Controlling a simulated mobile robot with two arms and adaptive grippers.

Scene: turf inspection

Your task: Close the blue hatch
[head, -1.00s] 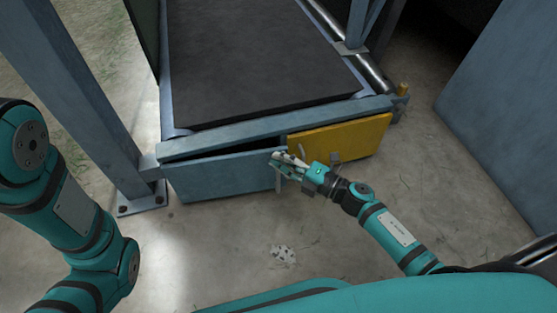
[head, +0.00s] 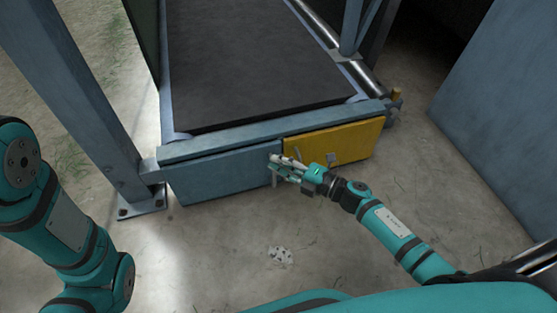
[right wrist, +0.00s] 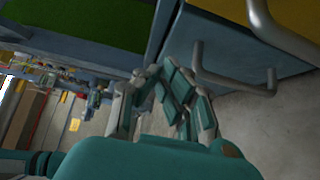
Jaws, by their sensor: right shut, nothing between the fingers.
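The blue hatch (head: 222,177) is a flat blue-grey panel under the front beam of the belt frame. Its top edge lies close along the beam, with only a thin dark line between them. My right gripper (head: 273,158) is shut and empty at the panel's right end, near its grey handle (head: 275,179). In the right wrist view the fingers (right wrist: 160,80) are beside the bent grey handle (right wrist: 235,86), and the blue hatch (right wrist: 222,42) is behind it. I cannot tell whether the fingers touch the hatch. My left gripper is out of view.
A yellow hatch (head: 335,143) with its own handle (head: 331,159) adjoins on the right. A dark belt (head: 255,65) lies above. A blue-grey post (head: 82,105) stands at left and a large blue-grey panel (head: 500,120) at right.

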